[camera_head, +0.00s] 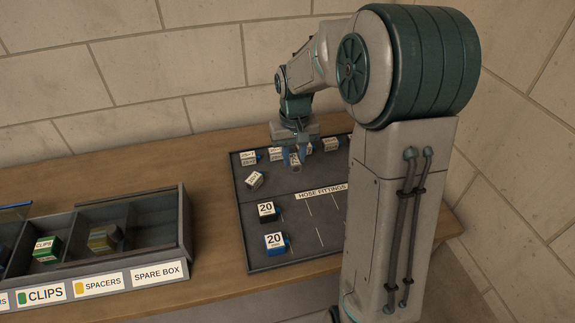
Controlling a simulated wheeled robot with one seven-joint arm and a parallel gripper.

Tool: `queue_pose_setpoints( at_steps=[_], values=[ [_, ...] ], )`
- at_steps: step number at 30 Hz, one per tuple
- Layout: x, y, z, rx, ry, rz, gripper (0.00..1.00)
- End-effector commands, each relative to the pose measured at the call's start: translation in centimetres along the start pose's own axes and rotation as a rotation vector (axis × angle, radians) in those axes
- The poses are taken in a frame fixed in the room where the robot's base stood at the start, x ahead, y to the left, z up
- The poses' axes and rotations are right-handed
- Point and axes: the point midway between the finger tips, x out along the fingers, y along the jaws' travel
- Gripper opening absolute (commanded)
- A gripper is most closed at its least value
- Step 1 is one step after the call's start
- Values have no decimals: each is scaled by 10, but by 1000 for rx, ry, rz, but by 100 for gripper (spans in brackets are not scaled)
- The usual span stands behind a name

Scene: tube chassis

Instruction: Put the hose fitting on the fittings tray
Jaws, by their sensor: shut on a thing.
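My gripper (296,155) points down over the back part of the dark fittings tray (262,262), which carries a "HOSE FITTINGS" label. It is shut on a small block with a white label (295,160), seemingly a hose fitting; the fingers partly cover it. I cannot tell whether it touches the tray. A dark block labelled "20" (267,210) and a blue block labelled "20" (275,242) stand in the front-left slots. The front slots to their right look empty; my arm hides the tray's right part.
More labelled blocks stand at the tray's back, including one at the left (248,157) and one at the right (330,145). A tilted block (255,180) lies near the left. A compartment box (187,235) with clips and spacers stands left on the wooden table (150,170).

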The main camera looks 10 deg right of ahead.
Motion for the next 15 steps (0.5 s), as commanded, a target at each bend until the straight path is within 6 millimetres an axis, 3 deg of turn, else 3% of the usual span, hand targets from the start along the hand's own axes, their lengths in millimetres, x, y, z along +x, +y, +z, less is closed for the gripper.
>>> queue_pose_setpoints(
  at_steps=[6, 15],
  values=[
    [13, -18, -14, -1, 0, 0, 3],
    [50, -18, -14, 1, -2, -1, 3]
  ],
)
